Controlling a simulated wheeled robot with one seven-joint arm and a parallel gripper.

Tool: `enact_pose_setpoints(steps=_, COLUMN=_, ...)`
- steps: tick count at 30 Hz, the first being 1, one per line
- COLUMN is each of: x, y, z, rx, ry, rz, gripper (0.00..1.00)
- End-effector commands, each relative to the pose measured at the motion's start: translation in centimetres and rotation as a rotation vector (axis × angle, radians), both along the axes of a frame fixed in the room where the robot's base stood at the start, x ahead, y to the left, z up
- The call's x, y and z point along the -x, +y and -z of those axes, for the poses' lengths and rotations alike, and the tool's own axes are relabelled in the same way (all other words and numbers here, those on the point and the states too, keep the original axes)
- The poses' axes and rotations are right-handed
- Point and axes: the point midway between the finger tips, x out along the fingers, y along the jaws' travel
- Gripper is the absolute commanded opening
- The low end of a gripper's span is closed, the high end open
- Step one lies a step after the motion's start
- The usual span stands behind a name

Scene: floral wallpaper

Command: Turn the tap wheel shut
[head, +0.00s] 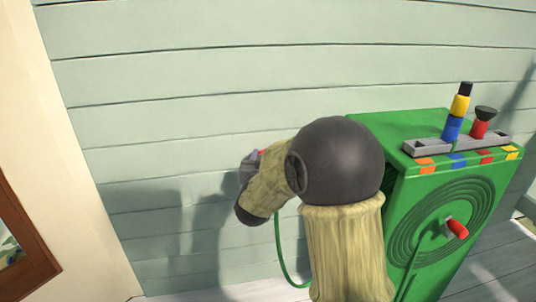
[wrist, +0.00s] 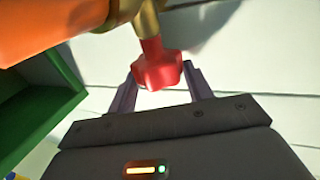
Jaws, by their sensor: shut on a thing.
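The red tap wheel (wrist: 157,70) sits on the end of a brass tap (wrist: 146,22) in the wrist view. My gripper (wrist: 160,84) has its two grey fingers on either side of the wheel and is shut on it. In the head view my gripper (head: 248,168) is at the wall end of my arm, and only a small bit of red shows beside it. My arm hides most of the tap there.
A green hose cabinet (head: 408,215) with a coiled hose and a red crank handle (head: 457,229) stands at the right. A grey tray (head: 426,147) with coloured fittings sits on top. A green hose (head: 281,255) hangs below my arm. Pale green siding is behind.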

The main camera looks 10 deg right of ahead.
Motion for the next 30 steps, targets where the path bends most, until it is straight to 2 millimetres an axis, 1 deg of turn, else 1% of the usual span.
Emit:
enact_pose_setpoints(steps=1, x=-0.19, y=0.46, z=-0.51, rx=0.000, ry=-0.001, rz=0.023, gripper=0.28)
enact_pose_setpoints(steps=10, x=-0.41, y=0.85, z=-0.85, rx=0.002, ry=0.000, rz=0.254, gripper=0.28)
enact_pose_setpoints(steps=30, x=-1.18, y=1.14, z=-0.70, rx=0.001, ry=-0.003, rz=0.827, gripper=0.28)
